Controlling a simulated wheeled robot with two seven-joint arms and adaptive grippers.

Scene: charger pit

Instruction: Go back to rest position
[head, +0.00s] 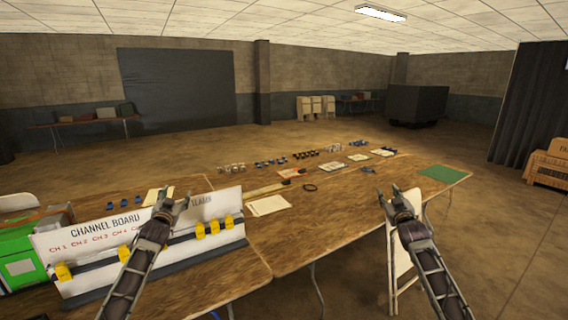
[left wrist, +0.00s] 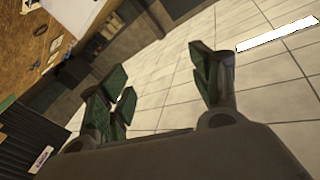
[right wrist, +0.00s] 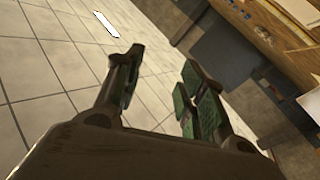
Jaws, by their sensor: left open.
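My left gripper (head: 171,206) is raised in front of the channel board (head: 135,240), hiding part of its lettering. Its fingers stand apart and empty in the left wrist view (left wrist: 160,85). My right gripper (head: 397,192) is raised near the right part of the table. In the right wrist view (right wrist: 158,80) its fingers are also spread, with nothing between them. Both grippers point upward, and both wrist views look mostly at the ceiling.
The wooden table (head: 325,215) holds papers (head: 268,205), a black ring (head: 310,187), a green mat (head: 444,174) and rows of small parts. A green box (head: 22,262) stands at the left. A white folding chair (head: 400,255) is by the table's near edge, close to my right arm.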

